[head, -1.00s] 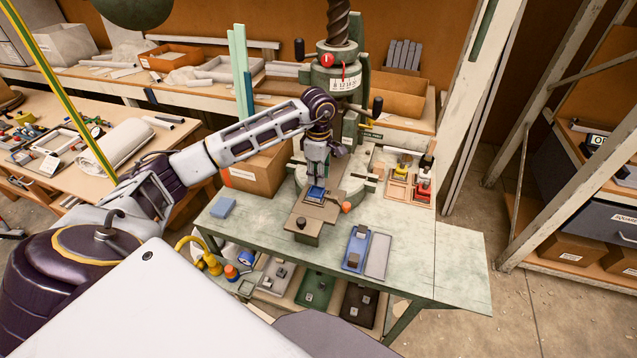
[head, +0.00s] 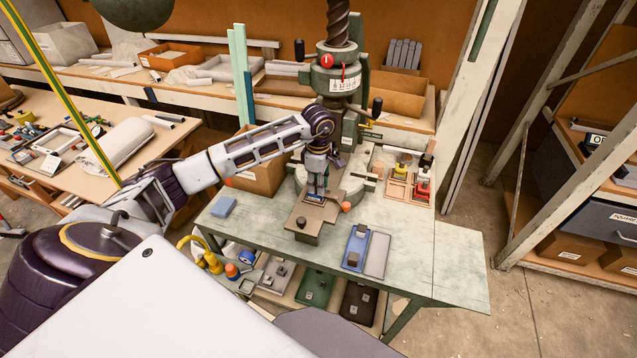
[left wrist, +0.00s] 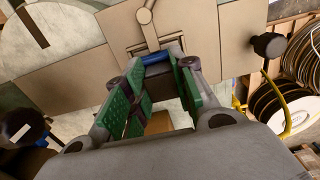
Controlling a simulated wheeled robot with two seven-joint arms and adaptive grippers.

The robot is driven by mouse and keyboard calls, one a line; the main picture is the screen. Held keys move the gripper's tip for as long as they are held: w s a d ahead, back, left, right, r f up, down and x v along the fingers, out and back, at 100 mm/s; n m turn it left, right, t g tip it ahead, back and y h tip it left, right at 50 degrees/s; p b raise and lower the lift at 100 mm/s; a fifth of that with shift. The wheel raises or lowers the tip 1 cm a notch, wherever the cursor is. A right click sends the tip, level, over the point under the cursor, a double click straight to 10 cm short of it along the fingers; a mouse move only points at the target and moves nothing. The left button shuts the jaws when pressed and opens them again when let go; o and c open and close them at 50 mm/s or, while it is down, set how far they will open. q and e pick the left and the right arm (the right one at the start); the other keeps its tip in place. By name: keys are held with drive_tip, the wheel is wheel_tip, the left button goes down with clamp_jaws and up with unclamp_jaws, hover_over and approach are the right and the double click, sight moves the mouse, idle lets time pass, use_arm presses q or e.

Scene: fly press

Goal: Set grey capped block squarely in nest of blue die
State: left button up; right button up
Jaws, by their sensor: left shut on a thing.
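The blue die (head: 315,198) sits on the brown slide under the fly press. In the head view my left gripper (head: 316,188) is directly over it and hides most of it. In the left wrist view a strip of the blue die (left wrist: 158,57) shows just beyond my fingertips. My left gripper (left wrist: 160,72) is shut on the grey capped block, of which a dark grey part (left wrist: 163,88) shows between the green-padded fingers. Whether the block touches or sits squarely in the nest is hidden. My right gripper is not in view.
The fly press (head: 336,85) rises close behind my left gripper. A dark knob (head: 301,222) stands at the front of the slide. The right bench end is clear.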

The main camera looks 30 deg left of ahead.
use_arm(q)
drive_tip(key=shift+f, duration=0.15)
drive_tip(key=o, duration=0.9)
drive_tip(key=shift+r, duration=0.25)
drive_tip(key=shift+r, duration=0.3)
wheel_tip(320, 180, up, 11)
drive_tip(key=b, duration=0.2)
drive_tip(key=shift+r, duration=0.15)
idle(0.6)
